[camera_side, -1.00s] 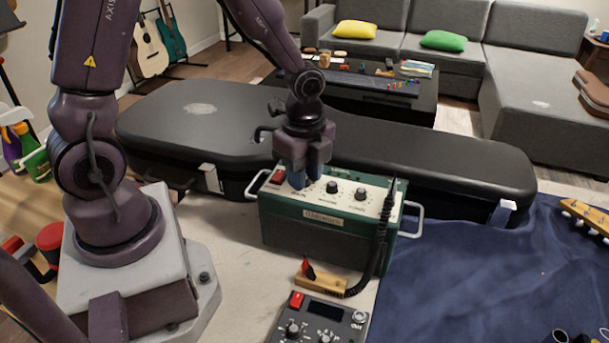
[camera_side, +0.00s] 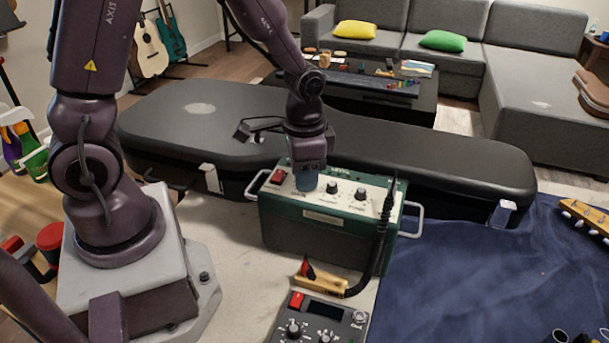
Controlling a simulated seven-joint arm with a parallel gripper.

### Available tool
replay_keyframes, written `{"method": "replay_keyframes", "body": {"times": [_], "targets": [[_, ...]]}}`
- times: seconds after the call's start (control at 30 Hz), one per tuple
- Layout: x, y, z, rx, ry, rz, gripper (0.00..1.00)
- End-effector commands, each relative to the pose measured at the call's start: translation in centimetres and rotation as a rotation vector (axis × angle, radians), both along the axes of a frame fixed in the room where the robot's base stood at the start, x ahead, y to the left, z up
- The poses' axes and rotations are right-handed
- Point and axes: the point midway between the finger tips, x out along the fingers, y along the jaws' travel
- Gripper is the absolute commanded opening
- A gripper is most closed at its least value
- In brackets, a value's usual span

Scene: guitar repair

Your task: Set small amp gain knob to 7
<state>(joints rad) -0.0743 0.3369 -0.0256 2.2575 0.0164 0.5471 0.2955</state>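The small amp (camera_side: 320,232) is a dark green box with a cream top panel. My gripper (camera_side: 306,182) points down over the panel between the red switch and the middle knob.
A black cable (camera_side: 381,235) stands at the amp's right end. A black pedal unit (camera_side: 318,322) and a small wooden block (camera_side: 322,283) are in front. A long black guitar case (camera_side: 430,165) lies behind. Blue cloth (camera_side: 480,265) covers the right side.

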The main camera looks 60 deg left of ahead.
Motion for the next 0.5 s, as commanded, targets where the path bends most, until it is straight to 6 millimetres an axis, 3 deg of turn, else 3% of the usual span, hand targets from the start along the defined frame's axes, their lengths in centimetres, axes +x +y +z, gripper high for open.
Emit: {"method": "replay_keyframes", "body": {"times": [0.03,0.13,0.17,0.37,0.5], "targets": [[-0.01,0.00,0.00,0.000,0.000,-0.001,0.29],[-0.01,0.00,0.00,0.000,0.000,-0.001,0.08],[-0.01,0.00,0.00,0.000,0.000,-0.001,0.06],[-0.01,0.02,-0.01,0.000,0.000,-0.050,0.07],[-0.02,0.04,-0.01,-0.001,0.000,-0.271,0.07]]}}
